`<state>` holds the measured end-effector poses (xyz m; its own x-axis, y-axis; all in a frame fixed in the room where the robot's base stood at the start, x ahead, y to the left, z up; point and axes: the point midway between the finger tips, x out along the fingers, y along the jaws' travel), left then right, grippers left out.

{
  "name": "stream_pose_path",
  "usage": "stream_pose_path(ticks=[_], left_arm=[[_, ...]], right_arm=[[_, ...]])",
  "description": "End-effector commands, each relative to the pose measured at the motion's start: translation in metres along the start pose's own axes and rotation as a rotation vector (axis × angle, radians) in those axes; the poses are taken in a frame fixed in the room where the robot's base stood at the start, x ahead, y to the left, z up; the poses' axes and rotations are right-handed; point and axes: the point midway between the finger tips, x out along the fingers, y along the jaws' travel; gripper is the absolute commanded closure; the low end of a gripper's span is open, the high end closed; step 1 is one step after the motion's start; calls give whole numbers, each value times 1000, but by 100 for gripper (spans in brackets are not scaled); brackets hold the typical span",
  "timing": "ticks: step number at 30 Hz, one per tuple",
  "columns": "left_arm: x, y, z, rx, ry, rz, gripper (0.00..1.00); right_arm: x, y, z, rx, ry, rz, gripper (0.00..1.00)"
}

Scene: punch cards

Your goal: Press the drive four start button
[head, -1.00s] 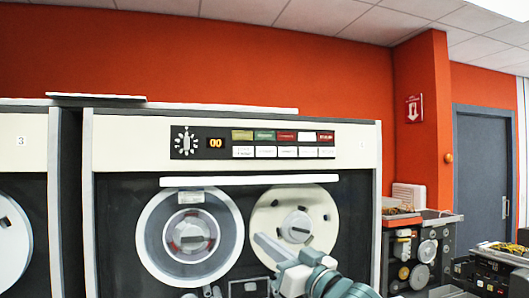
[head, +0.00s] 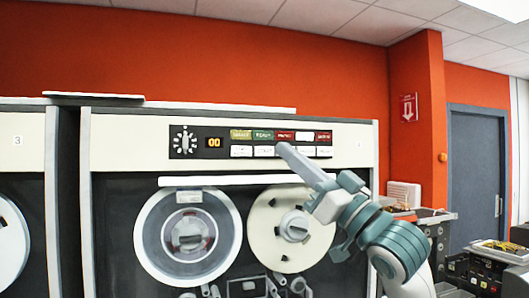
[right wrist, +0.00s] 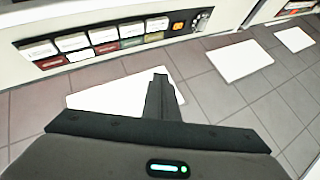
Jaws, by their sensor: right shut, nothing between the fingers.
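The tape drive (head: 340,165) in the middle of the head view has a black control panel (head: 222,131). The panel has a row of coloured lights, with a row of white buttons (head: 263,151) below. Their labels are too small to read, so I cannot tell which is start. My right gripper (head: 283,148) is shut and empty, its tip over the third white button from the left in the head view, hiding it. In the right wrist view the shut fingers (right wrist: 160,77) appear below the panel (right wrist: 110,38); contact cannot be confirmed. My left gripper is out of view.
A drive marked 3 (head: 22,170) stands close on the left. Two tape reels (head: 188,238) sit below the panel, under a white bar (head: 235,180). Other equipment (head: 497,265) stands at the right, near a grey door (head: 476,160).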

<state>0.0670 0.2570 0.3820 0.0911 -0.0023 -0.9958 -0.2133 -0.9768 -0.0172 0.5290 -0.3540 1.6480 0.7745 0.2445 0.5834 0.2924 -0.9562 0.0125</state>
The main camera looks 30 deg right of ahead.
Motion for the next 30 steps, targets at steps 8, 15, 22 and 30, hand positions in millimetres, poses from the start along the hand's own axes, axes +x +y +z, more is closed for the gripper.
stream_pose_path(ticks=[8,15,22,30], left_arm=[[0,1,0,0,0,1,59],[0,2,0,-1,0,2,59],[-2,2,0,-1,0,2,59],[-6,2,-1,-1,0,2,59]], right_arm=[[3,2,2,1,-1,1,100],[14,11,11,2,-2,1,100],[33,24,24,2,-3,1,100],[53,39,38,2,-2,1,100]])
